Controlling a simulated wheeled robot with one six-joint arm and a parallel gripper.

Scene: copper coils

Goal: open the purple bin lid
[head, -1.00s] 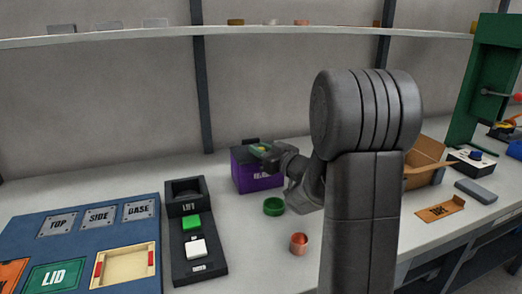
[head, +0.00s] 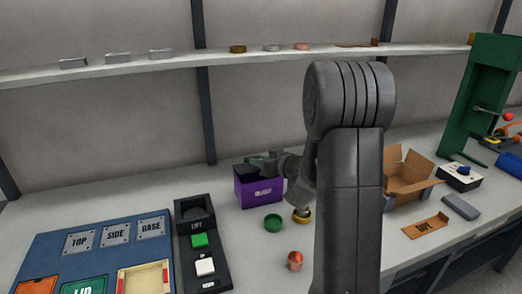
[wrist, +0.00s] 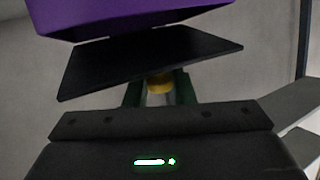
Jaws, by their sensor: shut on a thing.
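The purple bin (head: 258,190) stands upright on the bench in the head view, left of my arm. It also shows at the top of the wrist view (wrist: 130,14). Its flat black lid (wrist: 150,62) sits at an angle to the bin in the wrist view, with a wedge of gap between them at the right. My gripper (wrist: 160,92) has green fingers shut on a small yellow knob (wrist: 160,82) at the lid. In the head view my gripper (head: 264,163) is at the bin's top edge and partly covers it; the lid is hard to make out there.
A green ring (head: 273,223), a yellow ring (head: 303,218) and a copper coil (head: 295,261) lie in front of the bin. A black button panel (head: 202,240) and a blue board (head: 100,255) are at left. An open cardboard box (head: 408,180) stands at right, below a shelf (head: 210,57).

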